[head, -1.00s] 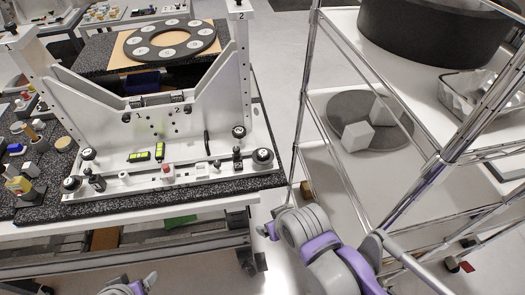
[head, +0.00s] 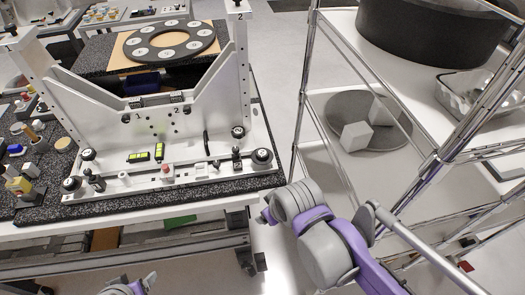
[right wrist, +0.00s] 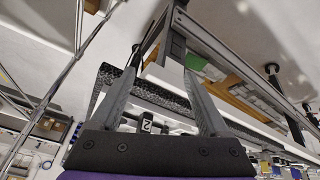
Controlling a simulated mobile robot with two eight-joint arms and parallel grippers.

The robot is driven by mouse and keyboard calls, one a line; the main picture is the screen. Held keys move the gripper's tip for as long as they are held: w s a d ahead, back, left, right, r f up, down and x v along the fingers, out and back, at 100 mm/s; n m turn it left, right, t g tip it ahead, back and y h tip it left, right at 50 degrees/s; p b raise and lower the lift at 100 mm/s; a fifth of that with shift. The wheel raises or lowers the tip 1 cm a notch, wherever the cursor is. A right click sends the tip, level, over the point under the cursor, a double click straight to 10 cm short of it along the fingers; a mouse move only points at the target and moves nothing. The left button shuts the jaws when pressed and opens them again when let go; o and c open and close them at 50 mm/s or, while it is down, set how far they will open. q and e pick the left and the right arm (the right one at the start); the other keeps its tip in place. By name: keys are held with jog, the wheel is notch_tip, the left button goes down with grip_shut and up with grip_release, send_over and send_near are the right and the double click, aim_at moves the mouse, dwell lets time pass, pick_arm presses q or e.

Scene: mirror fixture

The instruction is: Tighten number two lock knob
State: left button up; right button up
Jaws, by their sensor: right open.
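The white mirror fixture (head: 150,95) stands on a dark speckled top. Two small black knobs sit on its middle face, beside printed numbers 1 and 2; the one by the 2 (head: 187,110) is on the right. Larger round black knobs sit along the base, including one at the right end (head: 262,156). Which is the lock knob I cannot tell for sure. My right gripper (head: 266,214) is apart from the fixture, below its right front corner. In the right wrist view it is open and empty (right wrist: 160,72), with a "2" tag (right wrist: 147,127) between its fingers. My left gripper (head: 143,284) is partly visible at the bottom edge.
A wire-framed shelf cart (head: 310,110) stands close on the right, with white blocks (head: 357,136) on a grey disc. A dark ring (head: 172,40) lies behind the fixture. Small parts lie at the left. Open floor lies between bench and cart.

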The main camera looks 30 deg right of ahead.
jog(key=w+d+r+n+g, duration=0.3)
jog(key=w+r+n, duration=0.7)
jog(key=w, duration=0.1)
notch_tip(320, 180, up, 3)
jog(key=n+g+p, duration=0.1)
jog(key=n+g, duration=0.1)
jog(key=n, duration=0.7)
send_over(262, 153)
pick_arm(q)
jog(key=shift+w+r, duration=0.3)
jog(key=shift+r, duration=0.15)
pick_arm(e)
notch_tip(262, 153, down, 10)
jog(key=shift+r, duration=0.1)
grip_shut()
